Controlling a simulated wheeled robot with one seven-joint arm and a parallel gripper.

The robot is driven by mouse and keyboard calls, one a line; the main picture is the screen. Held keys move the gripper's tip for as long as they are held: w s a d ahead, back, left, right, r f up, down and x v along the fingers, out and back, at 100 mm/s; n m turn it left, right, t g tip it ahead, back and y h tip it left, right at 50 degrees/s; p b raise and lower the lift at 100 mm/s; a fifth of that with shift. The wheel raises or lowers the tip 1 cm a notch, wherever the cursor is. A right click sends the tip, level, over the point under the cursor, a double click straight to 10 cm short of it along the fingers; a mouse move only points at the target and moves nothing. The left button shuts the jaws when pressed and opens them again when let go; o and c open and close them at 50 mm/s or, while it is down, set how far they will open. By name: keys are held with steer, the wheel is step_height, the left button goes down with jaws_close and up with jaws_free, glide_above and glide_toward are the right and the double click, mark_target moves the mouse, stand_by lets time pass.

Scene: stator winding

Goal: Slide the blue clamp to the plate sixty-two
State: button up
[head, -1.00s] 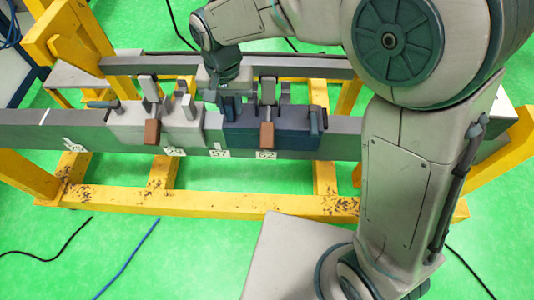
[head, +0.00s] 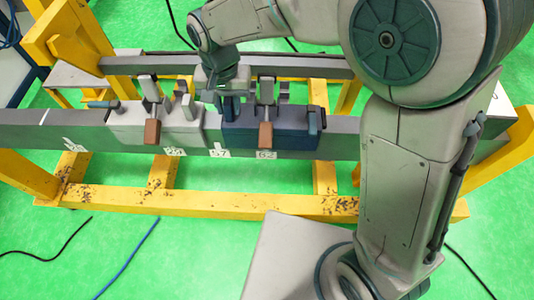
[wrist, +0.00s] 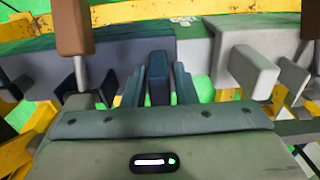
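The blue clamp (head: 285,138) sits on the front grey rail, right of the grey clamp. The plate marked 62 (head: 266,155) is on the rail's front face, below the blue clamp's brown-ended lever. The plate marked 57 (head: 218,151) is just left of the blue clamp. My gripper (head: 229,108) points down at the blue clamp's left end. In the wrist view, its two fingers (wrist: 159,84) stand on either side of a blue upright post (wrist: 159,80). Narrow gaps show beside the post, so the gripper looks open around it. The fingertips' lower ends are hidden in the head view.
The grey clamp (head: 125,130) sits on the same rail to the left, with a small gap to the blue clamp. A second grey rail (head: 170,62) runs behind. Yellow frame beams (head: 190,203) stand below and at both sides. The rail far left (head: 45,130) is clear.

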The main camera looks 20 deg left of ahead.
steer(key=shift+o, duration=1.1)
step_height(320, 180, up, 10)
steer(key=p, duration=0.7)
steer(key=shift+r, duration=0.1)
steer(key=shift+d, duration=0.1)
steer(key=w+d+r, duration=0.3)
steer(key=d, duration=0.8)
steer(key=s+d+m+t, duration=0.1)
steer(key=s+d, duration=0.3)
steer(key=d, duration=0.8)
steer(key=s+d+r+m+t, duration=0.1)
steer(key=s+d, duration=0.3)
steer(key=d, duration=0.8)
steer(key=shift+d+r+m+t, duration=0.15)
steer(key=shift+d+m+t, duration=0.25)
steer(key=shift+t, duration=0.1)
